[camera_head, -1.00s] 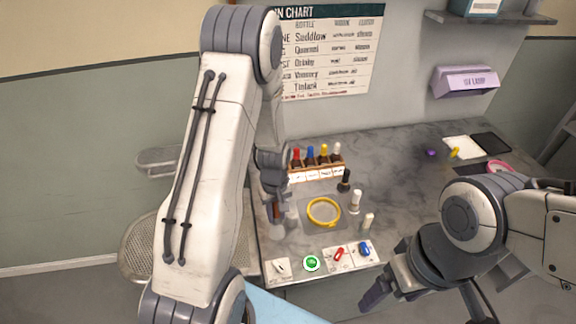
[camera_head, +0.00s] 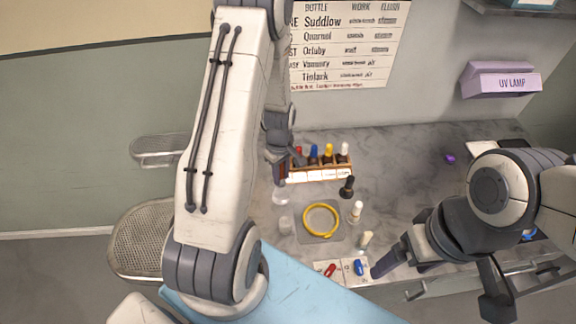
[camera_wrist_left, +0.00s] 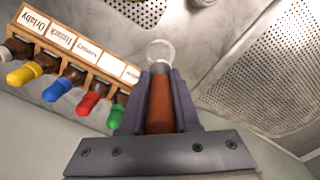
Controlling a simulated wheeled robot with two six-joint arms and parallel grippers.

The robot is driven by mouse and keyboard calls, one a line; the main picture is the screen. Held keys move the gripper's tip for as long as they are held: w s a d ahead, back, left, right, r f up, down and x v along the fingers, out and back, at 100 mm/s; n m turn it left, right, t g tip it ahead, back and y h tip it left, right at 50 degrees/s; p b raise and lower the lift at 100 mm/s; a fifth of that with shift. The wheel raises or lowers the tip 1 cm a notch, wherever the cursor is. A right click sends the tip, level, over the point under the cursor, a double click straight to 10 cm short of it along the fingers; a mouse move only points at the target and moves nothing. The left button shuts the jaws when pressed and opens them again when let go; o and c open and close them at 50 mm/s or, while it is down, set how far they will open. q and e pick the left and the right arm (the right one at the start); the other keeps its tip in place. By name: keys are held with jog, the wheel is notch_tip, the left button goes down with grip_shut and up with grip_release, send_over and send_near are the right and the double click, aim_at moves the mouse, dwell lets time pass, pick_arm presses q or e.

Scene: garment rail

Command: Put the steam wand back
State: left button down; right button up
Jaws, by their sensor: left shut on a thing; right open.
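No steam wand can be made out in these views. My left gripper (camera_head: 278,172) is shut on a brown, handle-like piece (camera_wrist_left: 160,105) with a grey collar, held between both fingers in the left wrist view. A clear rounded shape (camera_wrist_left: 160,52) shows at its far end; I cannot tell whether it is part of it. In the head view, this gripper is just in front of the bottle rack (camera_head: 318,172), above the bench's left part. My right gripper (camera_head: 440,277) is open and empty at the front edge.
A yellow ring (camera_head: 321,220) lies on a grey mat on the marble bench (camera_head: 410,160). Upright bottles (camera_head: 347,187) (camera_head: 356,211) stand beside it. Red (camera_head: 330,270) and blue (camera_head: 360,267) pieces lie at the front. A purple UV lamp box (camera_head: 501,80) is on the wall.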

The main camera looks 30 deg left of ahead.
aim_at(283, 182)
pick_arm(q)
jog(key=shift+f+b, duration=0.3)
jog(key=shift+f, duration=0.1)
jog(key=shift+w+d+f+b, duration=0.15)
jog(key=shift+w+f+b, duration=0.05)
jog(key=shift+f+b, duration=0.45)
jog(key=shift+s+f+b, duration=0.1)
jog(key=shift+f+b, duration=0.75)
jog(key=shift+f, duration=0.35)
jog(key=shift+f+b, duration=0.35)
jog(key=shift+f, duration=0.25)
dwell(0.3)
jog(key=shift+f+b, duration=0.3)
jog(key=shift+f, duration=0.1)
jog(key=shift+f, duration=0.25)
dwell(0.4)
jog(key=shift+c, duration=1.2)
grip_release()
